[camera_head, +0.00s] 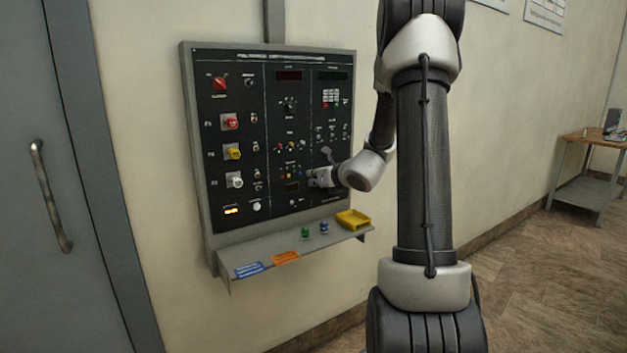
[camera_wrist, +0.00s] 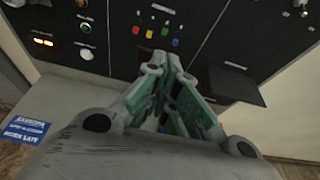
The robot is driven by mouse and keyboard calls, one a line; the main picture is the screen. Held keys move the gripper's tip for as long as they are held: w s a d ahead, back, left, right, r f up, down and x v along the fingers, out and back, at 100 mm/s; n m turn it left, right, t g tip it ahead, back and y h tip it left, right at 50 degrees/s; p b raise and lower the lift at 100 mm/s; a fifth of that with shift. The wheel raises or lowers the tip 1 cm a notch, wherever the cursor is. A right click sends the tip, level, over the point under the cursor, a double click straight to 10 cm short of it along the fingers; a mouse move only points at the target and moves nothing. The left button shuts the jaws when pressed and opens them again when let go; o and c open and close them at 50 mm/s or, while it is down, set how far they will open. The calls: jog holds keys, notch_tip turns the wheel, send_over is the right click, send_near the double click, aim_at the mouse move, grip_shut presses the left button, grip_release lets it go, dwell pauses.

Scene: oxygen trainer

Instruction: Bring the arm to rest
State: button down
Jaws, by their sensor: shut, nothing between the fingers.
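My arm stands in front of the wall panel in the head view and reaches toward the panel's lower right. My gripper (camera_head: 312,178) is small there, close to the panel face. In the wrist view my gripper (camera_wrist: 163,66) is shut and empty, with its fingertips together just below a row of small coloured buttons (camera_wrist: 163,37). I cannot tell whether the fingertips touch the panel. The black control panel (camera_head: 270,215) has a grey frame and carries knobs, switches and dark displays. Part of its lower area is hidden behind my gripper in the wrist view.
A grey shelf (camera_head: 270,262) juts out under the panel. It holds a yellow tray (camera_head: 353,219), a blue label (camera_head: 249,269), an orange label (camera_head: 286,257) and small green and blue pieces (camera_head: 305,232). A grey door (camera_head: 50,120) is at left. A side table (camera_head: 590,165) stands far right.

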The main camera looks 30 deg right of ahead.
dwell(0.3)
jog(key=s+a+f+n+g+y, duration=0.25)
jog(key=s+a+n+g, duration=0.3)
jog(key=s+n, duration=0.5)
jog(key=s+a+f+n+g+y, duration=0.2)
jog(key=s+a+n+g+y, duration=0.15)
jog(key=s+a+n, duration=0.55)
jog(key=s+d+r+n+g+h, duration=0.2)
jog(key=s+n, duration=0.3)
jog(key=s, duration=0.3)
jog(key=s+d+r+n+g+h, duration=0.2)
jog(key=s+n+h, duration=0.1)
jog(key=s+n, duration=0.35)
jog(key=s+a+r+n+t+h, duration=0.1)
jog(key=s+r+n+t, duration=0.2)
jog(key=r, duration=0.3)
jog(key=shift+s+r+n+h, duration=0.4)
jog(key=shift+s+n, duration=0.05)
jog(key=shift+n, duration=0.25)
jog(key=shift+a, duration=0.1)
